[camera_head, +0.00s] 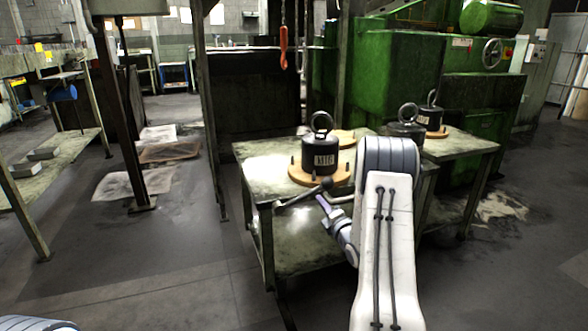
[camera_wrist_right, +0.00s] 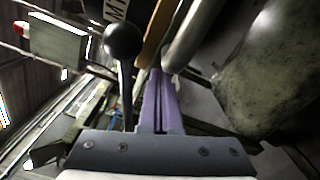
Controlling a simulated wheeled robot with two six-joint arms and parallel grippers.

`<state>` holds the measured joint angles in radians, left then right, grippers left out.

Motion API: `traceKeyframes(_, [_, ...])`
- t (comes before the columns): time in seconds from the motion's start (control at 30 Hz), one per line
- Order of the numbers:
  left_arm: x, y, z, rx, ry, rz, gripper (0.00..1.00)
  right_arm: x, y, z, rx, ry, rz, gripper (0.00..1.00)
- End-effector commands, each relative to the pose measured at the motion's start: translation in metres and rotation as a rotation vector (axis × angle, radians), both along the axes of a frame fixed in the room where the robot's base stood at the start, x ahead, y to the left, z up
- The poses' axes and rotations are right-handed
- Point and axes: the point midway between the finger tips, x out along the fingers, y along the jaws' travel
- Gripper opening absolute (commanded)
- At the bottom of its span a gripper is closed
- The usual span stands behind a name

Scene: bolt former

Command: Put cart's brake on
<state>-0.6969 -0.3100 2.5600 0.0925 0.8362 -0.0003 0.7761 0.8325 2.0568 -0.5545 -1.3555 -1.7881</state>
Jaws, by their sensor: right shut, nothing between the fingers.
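The cart (camera_head: 262,187) is a worn metal table on legs with a lower shelf. A brake lever with a black ball knob (camera_head: 327,184) sits at its near edge, its rod slanting down to the left. My right gripper (camera_head: 321,200) is shut and empty just below the knob in the head view. In the right wrist view the black knob (camera_wrist_right: 123,42) and its dark rod stand just left of the shut purple fingers (camera_wrist_right: 157,88). I cannot tell whether they touch. My left gripper is out of view.
A black weight (camera_head: 319,157) with a ring stands on a round wooden base on the cart, with more weights (camera_head: 407,128) to the right. A green machine (camera_head: 400,80) stands behind. An orange hook (camera_head: 284,47) hangs above.

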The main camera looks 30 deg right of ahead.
Motion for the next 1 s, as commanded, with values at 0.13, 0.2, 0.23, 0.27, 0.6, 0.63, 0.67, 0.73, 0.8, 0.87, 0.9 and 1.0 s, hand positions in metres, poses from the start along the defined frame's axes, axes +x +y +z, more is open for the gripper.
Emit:
traceKeyframes(0.13, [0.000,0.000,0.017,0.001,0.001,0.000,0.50,0.009,0.000,0.016,0.001,0.001,0.000,0.00])
traceKeyframes(0.2, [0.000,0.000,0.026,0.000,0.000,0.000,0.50,0.009,0.001,0.024,0.001,0.001,0.001,0.00])
traceKeyframes(0.23, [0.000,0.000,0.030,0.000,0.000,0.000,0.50,0.010,0.002,0.028,0.001,0.001,0.001,0.00])
traceKeyframes(0.27, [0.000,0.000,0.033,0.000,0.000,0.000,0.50,0.010,0.003,0.031,0.001,0.001,0.001,0.00])
traceKeyframes(0.6, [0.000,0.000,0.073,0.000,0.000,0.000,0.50,0.013,0.017,0.069,0.000,-0.001,0.002,0.00])
traceKeyframes(0.63, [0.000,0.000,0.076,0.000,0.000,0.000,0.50,0.013,0.019,0.072,0.000,-0.001,0.002,0.00])
traceKeyframes(0.67, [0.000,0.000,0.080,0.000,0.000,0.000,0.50,0.014,0.020,0.075,0.001,-0.002,0.001,0.00])
traceKeyframes(0.73, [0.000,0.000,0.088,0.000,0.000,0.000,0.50,0.015,0.024,0.083,0.000,-0.001,0.002,0.00])
traceKeyframes(0.8, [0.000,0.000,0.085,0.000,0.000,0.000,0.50,0.016,0.030,0.085,-0.002,-0.003,0.002,0.00])
traceKeyframes(0.87, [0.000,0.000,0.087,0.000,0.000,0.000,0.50,0.018,0.035,0.090,-0.001,-0.002,0.002,0.00])
traceKeyframes(0.9, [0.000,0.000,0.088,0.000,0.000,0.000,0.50,0.018,0.039,0.093,-0.001,-0.002,0.003,0.00])
traceKeyframes(1.0, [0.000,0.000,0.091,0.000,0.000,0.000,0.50,0.021,0.047,0.101,-0.001,-0.002,0.003,0.00])
